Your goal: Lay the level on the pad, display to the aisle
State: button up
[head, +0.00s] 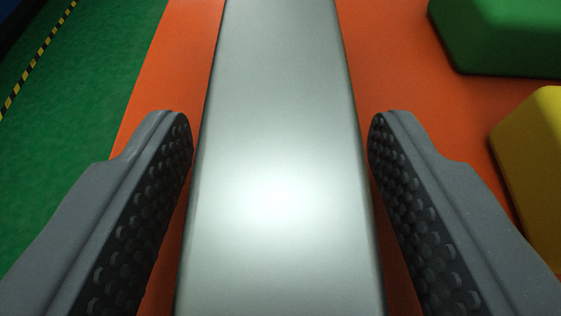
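A long silver-grey bar, which looks like the level (278,110), runs from the bottom to the top of the head view on an orange surface. Its upper and lower ends are cut off by the picture edges. No display shows on the part in view. My gripper (280,135) is open, with one dark studded finger on each side of the bar. A narrow gap shows between each fingertip and the bar's edges. I cannot tell the pad apart from the orange surface.
The orange surface (400,55) ends on the left at a green floor (75,120) with a yellow-black striped line (38,57). A green block (500,35) and a yellow block (535,160) stand on the right, the yellow one close to the right finger.

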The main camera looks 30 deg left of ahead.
jog(key=p+v, duration=0.1)
jog(key=v, duration=1.2)
jog(key=shift+s+r+p, duration=0.15)
jog(key=shift+s+p, duration=0.25)
jog(key=shift+s, duration=0.05)
